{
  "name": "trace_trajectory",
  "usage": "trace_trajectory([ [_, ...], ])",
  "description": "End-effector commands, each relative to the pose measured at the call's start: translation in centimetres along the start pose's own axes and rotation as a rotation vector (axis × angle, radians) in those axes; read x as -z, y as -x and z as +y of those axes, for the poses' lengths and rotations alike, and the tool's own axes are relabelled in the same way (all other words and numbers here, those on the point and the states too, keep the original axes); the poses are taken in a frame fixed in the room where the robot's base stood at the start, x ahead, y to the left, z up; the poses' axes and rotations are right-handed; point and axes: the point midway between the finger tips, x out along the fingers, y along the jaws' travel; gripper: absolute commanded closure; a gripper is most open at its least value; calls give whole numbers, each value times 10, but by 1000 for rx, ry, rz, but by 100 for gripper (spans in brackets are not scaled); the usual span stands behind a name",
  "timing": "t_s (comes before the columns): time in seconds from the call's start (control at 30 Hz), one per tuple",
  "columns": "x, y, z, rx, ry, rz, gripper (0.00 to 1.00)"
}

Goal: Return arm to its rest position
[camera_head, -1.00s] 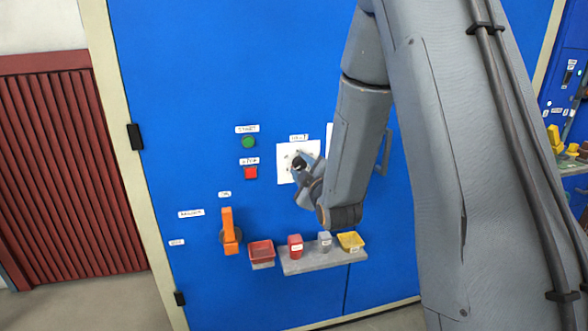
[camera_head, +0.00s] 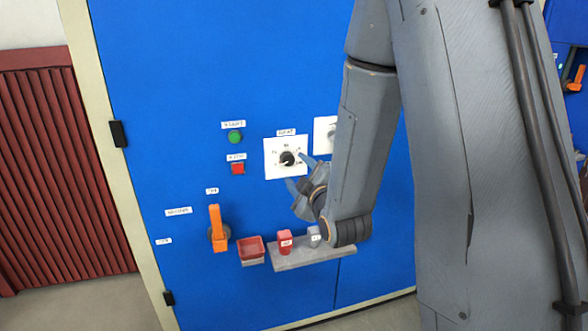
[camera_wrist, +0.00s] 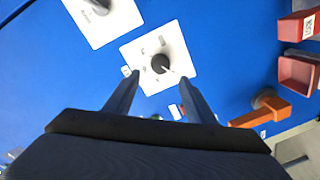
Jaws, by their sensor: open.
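My gripper (camera_head: 300,172) is in front of the blue cabinet (camera_head: 190,90), just below and right of a black rotary knob (camera_head: 287,158) on a white plate. In the wrist view my gripper (camera_wrist: 158,95) has its two fingers apart with nothing between them. The knob (camera_wrist: 160,63) shows beyond the fingertips, clear of them. My forearm hides part of a second white plate (camera_head: 324,134) to the right.
A green button (camera_head: 235,137) and a red button (camera_head: 238,168) are left of the knob. An orange lever (camera_head: 217,230) is lower left. A red tray (camera_head: 251,249), a red container (camera_head: 285,242) and a grey container (camera_head: 314,236) are at the grey shelf (camera_head: 290,262) below my gripper.

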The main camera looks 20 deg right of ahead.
Motion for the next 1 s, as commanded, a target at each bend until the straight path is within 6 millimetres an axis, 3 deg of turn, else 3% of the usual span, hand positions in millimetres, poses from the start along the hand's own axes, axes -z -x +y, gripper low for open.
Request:
trace_trajectory([
  [0.5, 0, 3, 0, 7, -5, -4, 50],
  [0.67, -6, 6, -11, 94, -75, -73, 50],
  [0.87, -21, 30, -42, 303, -268, -292, 50],
  [1.0, -30, 63, -62, 434, -410, -482, 50],
])
